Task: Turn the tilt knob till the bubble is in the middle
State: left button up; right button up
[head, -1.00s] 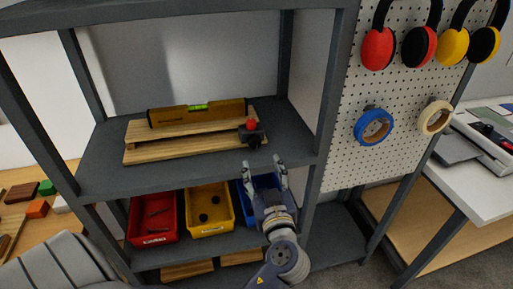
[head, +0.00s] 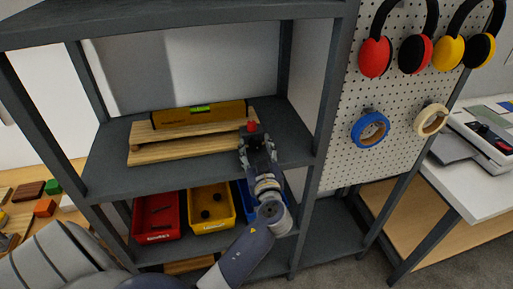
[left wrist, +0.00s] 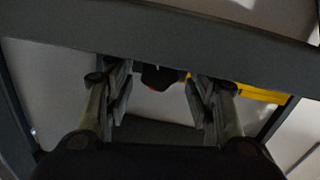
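A yellow spirit level (head: 225,114) with a green vial (head: 200,109) lies on a wooden tilt stand (head: 160,155) on the upper shelf. The vial is too small to tell where the bubble sits. The tilt knob, with a red top (head: 252,126), is at the stand's right end. My left gripper (head: 256,141) is right in front of the knob and hides its lower part. In the left wrist view, the left gripper (left wrist: 160,84) is open, with the dark knob (left wrist: 158,77) ahead between its fingers, apparently not clamped. My right gripper is not in view.
The dark shelf frame (head: 318,120) has a post right of the stand. Red (head: 157,235), yellow (head: 212,225) and blue (head: 246,200) bins stand below. Ear muffs and tape rolls (head: 370,130) hang on the pegboard (head: 385,90).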

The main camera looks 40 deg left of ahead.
pick_arm(q)
jog(key=c, duration=0.7)
jog(key=shift+c, duration=0.2)
jog(key=shift+f+m+b, duration=0.1)
jog(key=shift+m+b, duration=0.3)
jog(key=shift+m, duration=0.4)
jog(key=shift+m+g, duration=0.3)
jog(key=shift+m, duration=1)
jog(key=o, duration=1.1)
